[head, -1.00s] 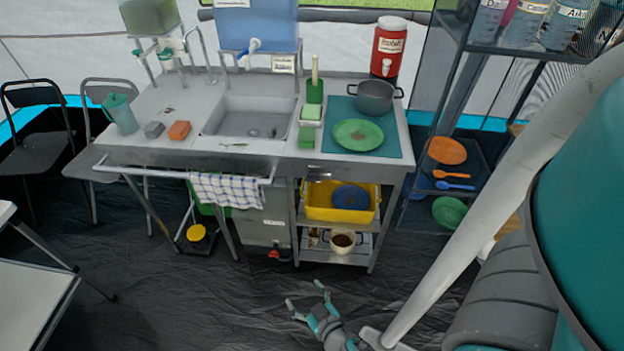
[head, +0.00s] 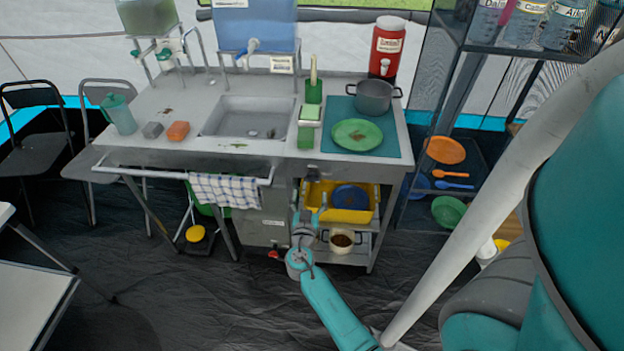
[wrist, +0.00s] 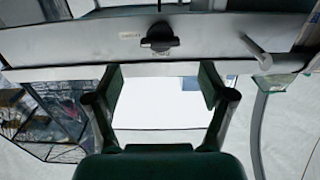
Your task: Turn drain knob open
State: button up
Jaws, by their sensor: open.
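A dark knob (wrist: 160,38) sits on the grey front panel (wrist: 70,42) of the sink counter in the wrist view. Its grip bar lies about level in that picture, and a small pale label is on the panel beside it.
A towel (head: 222,190) hangs on the front rail, left of my gripper. A yellow tub (head: 365,214) and a white pot (head: 342,248) stand on the shelves behind it. A grey box with a red tap (head: 273,254) is under the sink. The floor in front is clear.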

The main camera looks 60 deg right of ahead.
aim_at(312, 181)
jog(key=x, duration=0.8)
jog(key=c, duration=1.2)
